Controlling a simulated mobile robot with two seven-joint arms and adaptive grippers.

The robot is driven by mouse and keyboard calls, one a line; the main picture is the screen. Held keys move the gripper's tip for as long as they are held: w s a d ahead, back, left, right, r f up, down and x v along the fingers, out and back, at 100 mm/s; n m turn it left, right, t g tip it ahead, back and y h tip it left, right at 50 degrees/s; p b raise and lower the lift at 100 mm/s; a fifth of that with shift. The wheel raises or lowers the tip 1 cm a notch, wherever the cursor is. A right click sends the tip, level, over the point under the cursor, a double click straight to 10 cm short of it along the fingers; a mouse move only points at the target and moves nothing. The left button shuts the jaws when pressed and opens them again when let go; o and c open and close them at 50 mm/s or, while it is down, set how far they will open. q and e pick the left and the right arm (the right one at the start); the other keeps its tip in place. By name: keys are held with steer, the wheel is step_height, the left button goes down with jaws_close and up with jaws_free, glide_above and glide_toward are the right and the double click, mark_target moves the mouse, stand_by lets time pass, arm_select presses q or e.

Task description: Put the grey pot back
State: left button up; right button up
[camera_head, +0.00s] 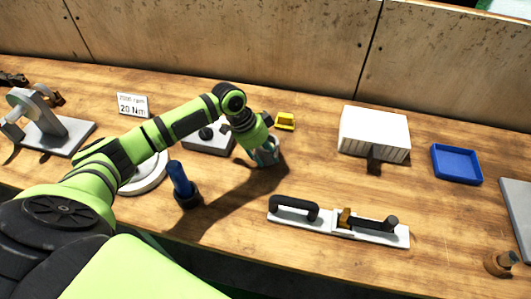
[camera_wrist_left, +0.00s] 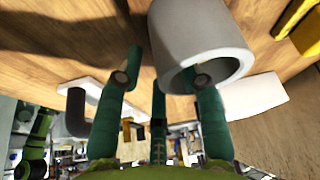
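The grey pot (camera_wrist_left: 195,30) shows large in the left wrist view, with its round opening toward my gripper. In the head view, the pot (camera_head: 268,157) is small and partly hidden under my left gripper (camera_head: 258,148). The left gripper (camera_wrist_left: 160,80) has its green fingers spread apart. One finger overlaps the pot's opening, seemingly at or inside the rim. Another finger is left of the pot with a visible gap to its wall. I cannot tell whether any finger touches the pot. My right gripper is not in view.
A dark blue cylinder (camera_head: 180,178) stands front-left of the pot. A grey box (camera_head: 207,140) and yellow object (camera_head: 286,121) are behind it. A white plate with black handles (camera_head: 325,220) lies front-right. A white ribbed box (camera_head: 373,133) and blue tray (camera_head: 456,164) are farther right.

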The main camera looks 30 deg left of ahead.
arm_select(q)
steer(key=b+v, duration=0.2)
steer(key=v, duration=1)
steer(key=shift+r, duration=0.15)
